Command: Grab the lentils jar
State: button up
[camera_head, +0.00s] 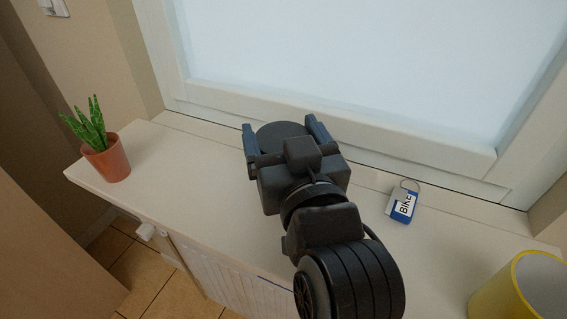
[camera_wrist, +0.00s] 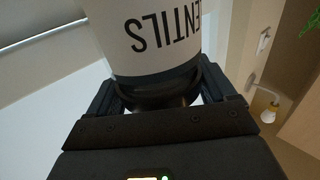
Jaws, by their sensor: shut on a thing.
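The lentils jar (camera_wrist: 155,40) fills the upper middle of the wrist view. It has a white body with dark letters, "ENTILS" readable upside down, and a dark band at the end nearest my gripper. In the head view only its dark round top (camera_head: 283,131) shows; the rest is hidden behind my gripper. My gripper (camera_head: 286,128) is shut on the jar, with one finger on each side of it. In the wrist view the fingers (camera_wrist: 168,95) flank the jar's dark end. I cannot tell whether the jar still touches the sill.
A potted plant (camera_head: 106,158) stands at the left end of the white sill (camera_head: 185,185). A key tag marked BIKE (camera_head: 402,205) lies right of my arm. A yellow container (camera_head: 515,290) stands at the lower right. The window frame (camera_head: 400,145) runs close behind my gripper.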

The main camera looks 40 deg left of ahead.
jog(key=c, duration=0.5)
jog(key=shift+r, duration=0.1)
jog(key=shift+c, duration=0.4)
